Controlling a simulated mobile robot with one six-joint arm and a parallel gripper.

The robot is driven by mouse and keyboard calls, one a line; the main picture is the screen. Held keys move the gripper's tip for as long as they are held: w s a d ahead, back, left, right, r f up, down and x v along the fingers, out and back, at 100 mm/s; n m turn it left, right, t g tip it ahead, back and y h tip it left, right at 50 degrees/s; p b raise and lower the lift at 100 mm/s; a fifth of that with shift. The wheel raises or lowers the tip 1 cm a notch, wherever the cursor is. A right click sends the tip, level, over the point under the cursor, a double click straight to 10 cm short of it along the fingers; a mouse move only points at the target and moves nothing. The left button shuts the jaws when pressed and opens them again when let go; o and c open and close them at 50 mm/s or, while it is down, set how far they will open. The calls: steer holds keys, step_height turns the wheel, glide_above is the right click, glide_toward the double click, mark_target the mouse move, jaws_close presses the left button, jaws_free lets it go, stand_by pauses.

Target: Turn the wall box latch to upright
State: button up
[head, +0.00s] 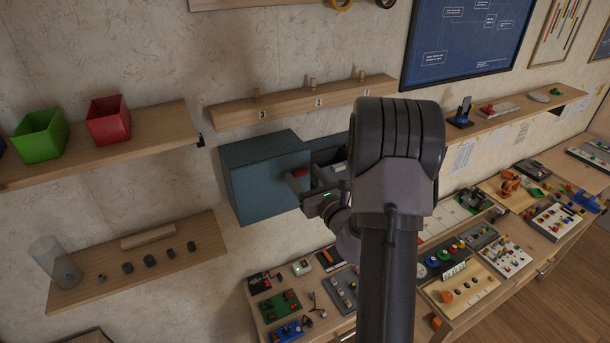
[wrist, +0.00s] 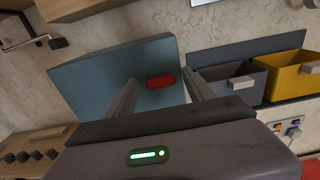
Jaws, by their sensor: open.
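The wall box (head: 262,182) is a teal box on the wall, left of centre in the head view. It also shows in the wrist view (wrist: 92,82). Its red latch (wrist: 160,82) is a short bar on the box's front face. In the wrist view it lies sideways, roughly along the box's upper edge.
A grey bin (wrist: 228,84) and a yellow bin (wrist: 292,80) stand right of the box. A wooden shelf with pegs (head: 300,110) is above it. A shelf (head: 205,255) is at lower left. A crowded workbench (head: 372,312) is below.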

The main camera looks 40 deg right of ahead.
steer(key=shift+w, duration=0.1)
jaws_close()
stand_by(0.3)
steer(key=m+p, duration=0.2)
steer(key=m, duration=0.2)
steer(key=shift+d, duration=0.1)
steer(key=m+p, duration=0.2)
steer(key=m, duration=0.2)
steer(key=shift+m, duration=0.4)
steer(key=m+p, duration=0.3)
steer(key=m, duration=0.2)
steer(key=shift+d, duration=0.1)
steer(key=shift+f+m+p, duration=0.2)
steer(key=shift+m+p, duration=1.05)
steer(key=shift+m, duration=0.75)
